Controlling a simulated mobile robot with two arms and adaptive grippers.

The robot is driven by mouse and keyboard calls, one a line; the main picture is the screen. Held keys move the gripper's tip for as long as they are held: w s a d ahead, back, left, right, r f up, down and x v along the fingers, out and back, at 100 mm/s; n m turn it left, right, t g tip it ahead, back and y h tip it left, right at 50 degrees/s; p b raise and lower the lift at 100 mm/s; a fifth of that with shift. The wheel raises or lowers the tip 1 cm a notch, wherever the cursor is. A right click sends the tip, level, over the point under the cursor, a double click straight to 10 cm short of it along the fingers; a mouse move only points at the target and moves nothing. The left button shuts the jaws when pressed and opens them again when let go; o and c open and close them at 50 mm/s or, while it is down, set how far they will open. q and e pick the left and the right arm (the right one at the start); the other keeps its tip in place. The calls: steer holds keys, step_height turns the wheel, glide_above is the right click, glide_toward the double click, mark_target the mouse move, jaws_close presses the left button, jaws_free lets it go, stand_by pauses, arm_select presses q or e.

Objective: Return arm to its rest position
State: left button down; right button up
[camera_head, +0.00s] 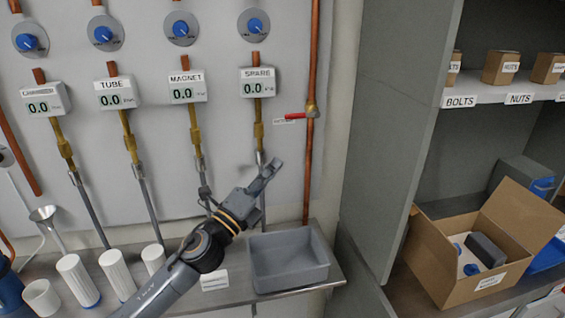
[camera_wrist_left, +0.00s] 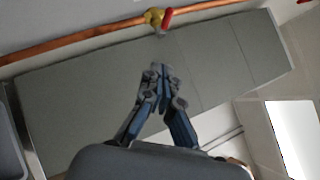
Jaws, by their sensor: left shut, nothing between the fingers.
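My left arm comes in from the bottom of the head view and points up and to the right. My left gripper (camera_head: 268,172) is at its end, in front of the wall panel, above the grey bin (camera_head: 288,262) and below the SPARE gauge (camera_head: 258,82). In the left wrist view the gripper (camera_wrist_left: 160,72) has its fingertips together, with nothing between them. Beyond it in that view are a copper pipe (camera_wrist_left: 85,38) and a valve with a red handle (camera_wrist_left: 167,18). My right gripper is in neither view.
Gauges labelled TUBE (camera_head: 116,93) and MAGNET (camera_head: 187,87) hang on the panel. White cylinders (camera_head: 117,273) stand on the shelf at the lower left. A red valve handle (camera_head: 295,116) sticks out from the pipe. A grey cabinet (camera_head: 385,130) with an open cardboard box (camera_head: 440,262) stands right.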

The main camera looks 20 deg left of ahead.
arm_select(q)
steer(key=s+a+f+n+g+y, duration=0.2)
steer(key=s+f+n+g+y, duration=0.4)
steer(key=f+n, duration=0.5)
steer(key=s+a+f+n+g+y, duration=0.1)
steer(key=s+f+n+g+y, duration=0.2)
steer(key=s+f+n, duration=0.7)
steer(key=s+d+f+n+g+h, duration=0.1)
steer(key=s+d+f+n+g, duration=0.2)
steer(key=s+f, duration=0.45)
steer(key=s+d+f+n+g+h, duration=0.15)
steer(key=s+d+f+g, duration=0.35)
steer(key=s, duration=0.5)
step_height(320, 180, down, 25)
steer(key=a+g, duration=0.1)
steer(key=g, duration=0.1)
steer(key=s+a+f+m+g, duration=0.1)
steer(key=s+a+f, duration=0.2)
steer(key=s+f, duration=1.4)
steer(key=shift+s+a+f, duration=0.2)
steer(key=shift+s, duration=0.4)
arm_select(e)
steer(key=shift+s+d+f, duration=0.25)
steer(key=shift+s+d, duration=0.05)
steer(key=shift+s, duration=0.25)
